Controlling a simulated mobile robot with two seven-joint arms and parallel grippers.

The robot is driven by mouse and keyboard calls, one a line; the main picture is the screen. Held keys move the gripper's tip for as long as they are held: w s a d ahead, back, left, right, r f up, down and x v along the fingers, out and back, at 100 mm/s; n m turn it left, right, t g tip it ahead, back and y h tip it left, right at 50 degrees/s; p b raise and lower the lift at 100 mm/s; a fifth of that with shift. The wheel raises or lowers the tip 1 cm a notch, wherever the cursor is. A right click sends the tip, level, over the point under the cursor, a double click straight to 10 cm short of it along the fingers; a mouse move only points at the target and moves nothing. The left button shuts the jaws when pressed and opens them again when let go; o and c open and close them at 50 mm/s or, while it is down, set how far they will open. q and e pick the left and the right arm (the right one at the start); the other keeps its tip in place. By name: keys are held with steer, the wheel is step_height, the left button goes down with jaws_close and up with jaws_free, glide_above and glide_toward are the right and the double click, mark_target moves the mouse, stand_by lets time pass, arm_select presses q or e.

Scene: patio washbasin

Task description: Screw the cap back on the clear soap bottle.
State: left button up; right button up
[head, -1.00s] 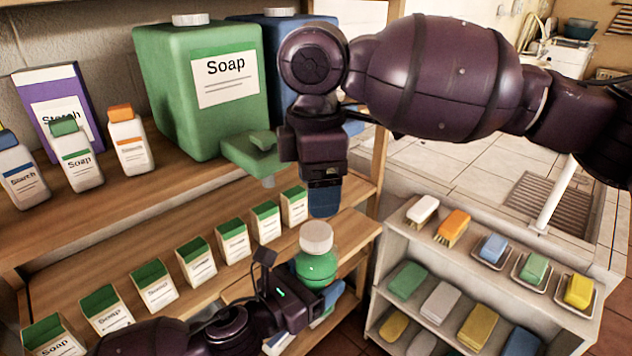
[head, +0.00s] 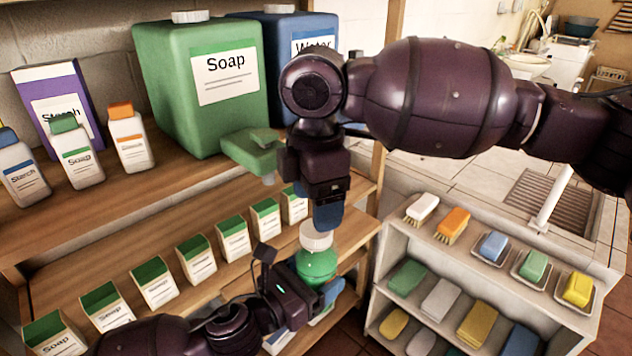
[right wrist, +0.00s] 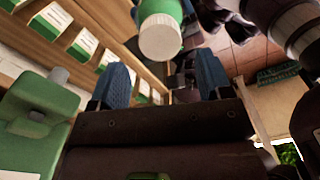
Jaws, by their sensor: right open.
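The clear soap bottle (head: 316,265) holds green liquid and is upright, with its white cap (head: 316,238) on top. I cannot tell how tight the cap is. My left gripper (head: 318,290) is around the bottle's body from the lower left; the bottle hides part of its fingers. My right gripper (head: 328,215) points down just above the cap, its blue fingertips close to it. In the right wrist view the two blue fingers (right wrist: 160,82) are apart with nothing between them, and the cap (right wrist: 160,38) shows beyond them, roughly in line with the gap.
A big green soap container (head: 190,110) with a tap (head: 252,150) stands close left of my right gripper. Several soap cartons (head: 195,262) line the shelf behind my left arm. A rack (head: 385,262) with brushes and sponges stands at the right.

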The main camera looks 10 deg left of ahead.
steer(key=shift+f, duration=2.5)
steer(key=c, duration=0.9)
steer(key=o, duration=1)
steer(key=shift+o, duration=0.2)
step_height(320, 180, up, 12)
